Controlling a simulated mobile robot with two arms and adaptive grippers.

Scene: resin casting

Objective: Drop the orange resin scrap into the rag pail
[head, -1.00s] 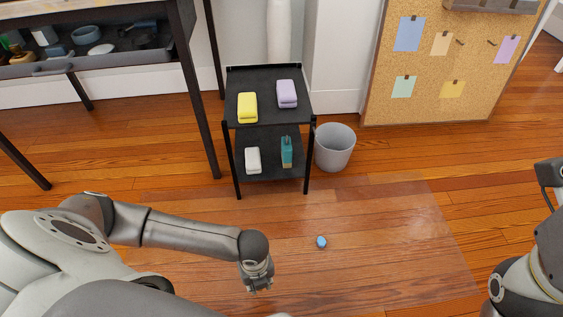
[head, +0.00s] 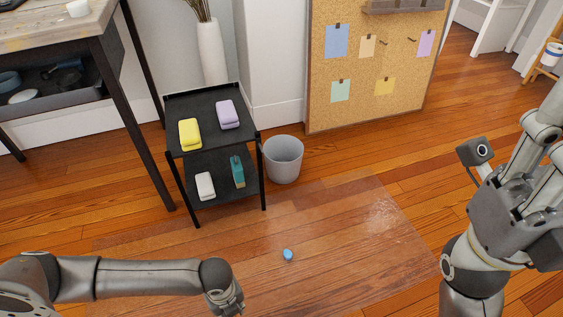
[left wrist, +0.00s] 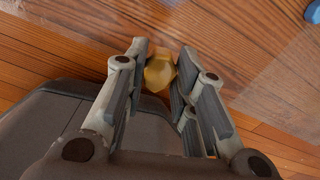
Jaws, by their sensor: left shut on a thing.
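The orange resin scrap (left wrist: 160,72) is a small amber faceted lump held between the fingertips of my left gripper (left wrist: 161,75) in the left wrist view. In the head view my left gripper (head: 230,303) is low near the bottom edge, above the floor, and the scrap cannot be made out there. A light grey round pail (head: 283,162), open at the top, stands on the floor beyond and to the right of it.
A black two-tier cart (head: 206,146) stands just left of the pail, holding yellow and lilac folded cloths, a white item and a teal bottle. A small blue piece (head: 288,255) lies on a clear floor sheet (head: 350,225). A corkboard (head: 365,105) leans behind.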

